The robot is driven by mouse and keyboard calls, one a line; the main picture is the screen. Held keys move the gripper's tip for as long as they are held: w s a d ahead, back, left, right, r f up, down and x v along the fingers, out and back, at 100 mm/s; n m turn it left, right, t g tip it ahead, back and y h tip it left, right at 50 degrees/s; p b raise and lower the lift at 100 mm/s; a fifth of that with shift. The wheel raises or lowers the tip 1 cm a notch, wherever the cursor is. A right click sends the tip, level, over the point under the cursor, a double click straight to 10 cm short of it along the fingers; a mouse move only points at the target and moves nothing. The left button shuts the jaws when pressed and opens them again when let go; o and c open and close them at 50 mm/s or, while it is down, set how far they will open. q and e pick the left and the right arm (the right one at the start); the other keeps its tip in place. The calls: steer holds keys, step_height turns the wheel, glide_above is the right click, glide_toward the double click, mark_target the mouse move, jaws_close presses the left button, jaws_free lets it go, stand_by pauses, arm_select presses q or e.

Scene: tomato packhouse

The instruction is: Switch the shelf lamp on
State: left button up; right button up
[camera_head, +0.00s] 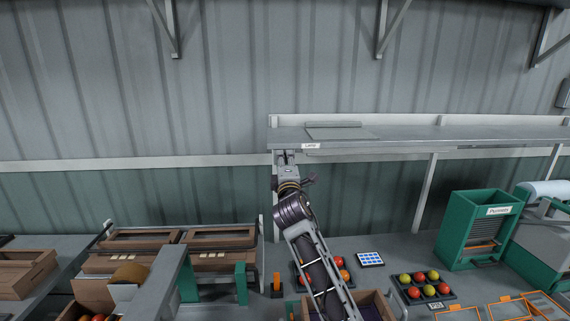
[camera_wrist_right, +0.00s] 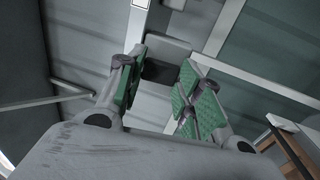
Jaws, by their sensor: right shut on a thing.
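The long grey shelf (camera_head: 440,132) runs along the wall and carries a small white label (camera_head: 311,146) reading "Lamp" on its left front edge. My right arm reaches up to this corner, with the right gripper (camera_head: 286,158) just under the shelf, left of the label. In the right wrist view the right gripper (camera_wrist_right: 160,88) has its green pads on either side of a dark grey block (camera_wrist_right: 158,70) under the shelf. It is shut on this block, which appears to be the lamp switch. No lamp glow is visible. My left gripper is out of view.
Below the shelf stand a green dispenser (camera_head: 478,230), a tray of tomatoes (camera_head: 410,297) and a blue-and-white panel (camera_head: 370,259). Brown wooden crates (camera_head: 215,258) stand at the left. A white shelf post (camera_head: 425,193) is right of my arm.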

steer(key=shift+c, duration=0.2)
steer(key=shift+r+g+p, duration=0.2)
steer(key=shift+g+p, duration=0.2)
steer(key=shift+p, duration=0.1)
steer(key=shift+g+p, duration=0.3)
steer(key=shift+p, duration=0.05)
steer(key=o, duration=1)
steer(key=shift+s, duration=0.2)
steer(key=shift+s+f, duration=0.2)
steer(key=shift+s, duration=2.7)
steer(key=shift+s+f, duration=0.15)
steer(key=shift+s, duration=2.75)
